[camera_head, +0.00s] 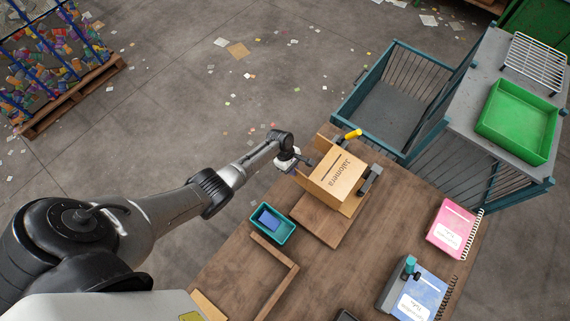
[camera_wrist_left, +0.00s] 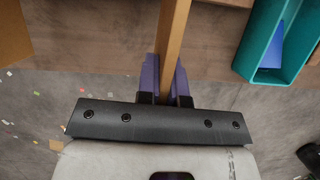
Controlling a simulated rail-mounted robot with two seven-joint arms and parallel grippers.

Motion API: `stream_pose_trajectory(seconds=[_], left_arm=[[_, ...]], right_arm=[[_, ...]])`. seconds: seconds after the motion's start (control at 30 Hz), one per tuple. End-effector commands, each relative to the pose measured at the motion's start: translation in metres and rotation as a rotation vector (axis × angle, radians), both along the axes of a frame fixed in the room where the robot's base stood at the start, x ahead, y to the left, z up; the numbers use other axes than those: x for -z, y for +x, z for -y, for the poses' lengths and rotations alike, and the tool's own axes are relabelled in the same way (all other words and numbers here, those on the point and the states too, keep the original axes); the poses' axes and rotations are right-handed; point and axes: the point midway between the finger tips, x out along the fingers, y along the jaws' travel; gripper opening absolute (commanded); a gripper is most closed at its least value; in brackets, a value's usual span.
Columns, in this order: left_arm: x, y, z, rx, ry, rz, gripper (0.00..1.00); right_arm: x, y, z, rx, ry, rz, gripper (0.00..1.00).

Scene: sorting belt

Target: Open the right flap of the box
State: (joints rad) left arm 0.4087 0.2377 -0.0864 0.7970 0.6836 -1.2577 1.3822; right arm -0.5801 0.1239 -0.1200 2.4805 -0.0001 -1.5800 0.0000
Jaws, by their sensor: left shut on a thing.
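The cardboard box (camera_head: 337,178) with dark lettering lies on a wooden board on the table in the head view. My left gripper (camera_head: 301,163) is at the box's left side. It is shut on a thin cardboard flap or panel (camera_wrist_left: 174,35), which runs edge-on between its purple fingers (camera_wrist_left: 166,82) in the left wrist view. I cannot tell which flap it is. The fingertips are small and partly hidden by the arm in the head view. My right gripper is not in view.
A teal tray (camera_head: 287,233) with a blue item stands close to the gripper. A yellow-handled thing (camera_head: 351,135) and a grey block (camera_head: 370,180) sit by the box. Pink (camera_head: 445,225) and blue (camera_head: 425,290) notebooks lie at the right. A blue cage (camera_head: 355,105) stands behind.

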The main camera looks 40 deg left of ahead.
Motion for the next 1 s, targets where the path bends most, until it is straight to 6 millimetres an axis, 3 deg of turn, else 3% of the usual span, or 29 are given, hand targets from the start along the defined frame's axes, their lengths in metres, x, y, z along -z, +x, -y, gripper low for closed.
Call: stream_pose_trajectory(seconds=[0.53, 0.57, 0.8, 1.0], left_arm=[[0.0, 0.0023, 0.0065, -0.013, 0.0, 0.001, 0.0], [0.0, 0.0023, 0.0065, -0.013, 0.0, 0.001, 0.08], [0.0, 0.0021, 0.0064, -0.013, 0.0, 0.001, 0.31], [0.0001, 0.002, 0.0063, -0.013, 0.0, 0.001, 0.34]], right_arm=[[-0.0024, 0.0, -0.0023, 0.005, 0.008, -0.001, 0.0], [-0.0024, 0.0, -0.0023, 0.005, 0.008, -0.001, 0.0], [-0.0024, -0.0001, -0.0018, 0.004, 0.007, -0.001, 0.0], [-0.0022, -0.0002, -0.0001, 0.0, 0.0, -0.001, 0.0]])
